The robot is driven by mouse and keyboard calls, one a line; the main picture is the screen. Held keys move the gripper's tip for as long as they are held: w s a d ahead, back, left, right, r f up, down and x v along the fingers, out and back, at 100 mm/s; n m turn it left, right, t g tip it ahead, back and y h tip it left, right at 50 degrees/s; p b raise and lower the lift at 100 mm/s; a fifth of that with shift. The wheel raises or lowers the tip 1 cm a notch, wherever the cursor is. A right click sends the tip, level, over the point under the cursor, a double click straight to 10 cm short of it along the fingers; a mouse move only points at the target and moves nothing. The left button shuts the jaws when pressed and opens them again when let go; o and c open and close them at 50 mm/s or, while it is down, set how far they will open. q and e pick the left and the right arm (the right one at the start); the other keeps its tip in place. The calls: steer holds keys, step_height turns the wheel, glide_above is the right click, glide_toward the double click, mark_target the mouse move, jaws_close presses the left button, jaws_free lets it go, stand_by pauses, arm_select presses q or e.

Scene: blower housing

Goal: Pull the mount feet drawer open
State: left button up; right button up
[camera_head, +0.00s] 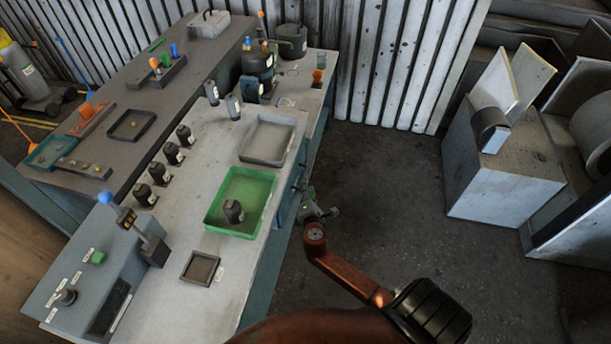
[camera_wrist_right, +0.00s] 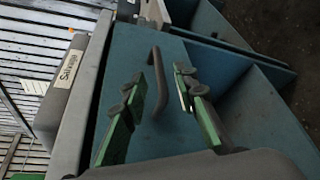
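My right gripper (camera_head: 318,212) is beside the front side of the workbench, low by its right edge in the head view. In the right wrist view its two green fingers (camera_wrist_right: 160,84) are open, apart from each other. A dark curved bar handle (camera_wrist_right: 158,95) on a blue drawer front (camera_wrist_right: 150,45) shows between them, nearer the left finger. I cannot tell whether a finger touches it. No label names this drawer as the mount feet drawer. My left gripper is not in view.
On the white bench top (camera_head: 205,240) are a green tray (camera_head: 262,193) holding a dark part, a grey tray (camera_head: 266,143) and several dark cylinders. More blue panels (camera_wrist_right: 245,95) stand right of the handle. Open floor (camera_head: 390,190) lies right of the bench. A grey box labelled Salvage (camera_wrist_right: 68,85) shows at left.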

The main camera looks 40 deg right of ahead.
mark_target(305, 174)
steer(key=b+x, duration=0.1)
steer(key=x, duration=0.7)
steer(key=shift+c, duration=0.4)
jaws_close()
stand_by(0.3)
